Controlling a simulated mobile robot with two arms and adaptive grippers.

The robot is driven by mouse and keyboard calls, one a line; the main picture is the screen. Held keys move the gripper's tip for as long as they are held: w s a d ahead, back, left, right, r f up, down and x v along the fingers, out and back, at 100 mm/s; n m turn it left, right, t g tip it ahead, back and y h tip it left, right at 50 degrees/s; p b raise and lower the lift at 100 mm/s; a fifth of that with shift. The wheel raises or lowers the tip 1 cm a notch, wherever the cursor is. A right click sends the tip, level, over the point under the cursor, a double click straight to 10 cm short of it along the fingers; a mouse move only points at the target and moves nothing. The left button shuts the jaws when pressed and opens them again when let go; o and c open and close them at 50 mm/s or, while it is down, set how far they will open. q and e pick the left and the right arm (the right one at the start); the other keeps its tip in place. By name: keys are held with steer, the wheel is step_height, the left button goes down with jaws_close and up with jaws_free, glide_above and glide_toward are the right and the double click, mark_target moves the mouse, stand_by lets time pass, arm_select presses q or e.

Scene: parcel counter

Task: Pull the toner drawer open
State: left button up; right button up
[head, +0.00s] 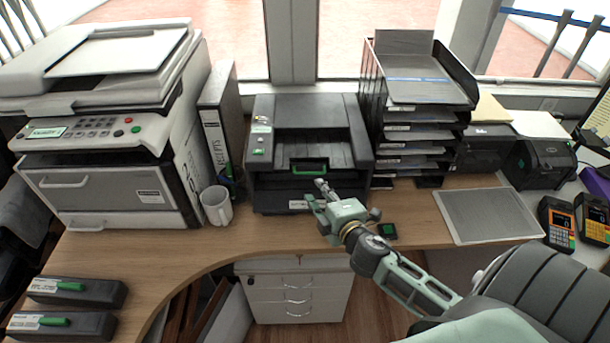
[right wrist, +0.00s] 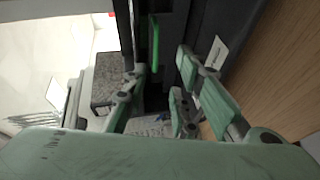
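A black printer (head: 312,110) stands on the counter in the middle of the head view. A green handle (head: 309,166) shows in the dark recess of its front, and I take it to be on the toner drawer. The same green handle (right wrist: 154,45) is upright in the right wrist view. My right gripper (head: 317,194) is just in front of the printer's lower front, below the handle in the picture. In the right wrist view its fingers (right wrist: 160,72) are apart, with the handle beyond the gap; I see no contact. My left gripper is out of view.
A large copier (head: 100,110) stands left, with a binder (head: 222,120) and white mug (head: 216,205) beside the printer. A paper-tray stack (head: 420,90) stands close on the right. Two dark cartridges (head: 75,293) with green tabs lie front left. The counter's middle front is mostly clear.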

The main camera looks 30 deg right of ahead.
mark_target(309, 167)
steer(key=shift+w+d+r+n+y, duration=0.15)
steer(key=shift+w+n+y, duration=0.15)
steer(key=shift+w+n, duration=0.3)
steer(key=x, duration=0.7)
steer(key=shift+w+p, duration=0.2)
steer(key=shift+p, duration=0.15)
steer(key=shift+c, duration=0.3)
jaws_close()
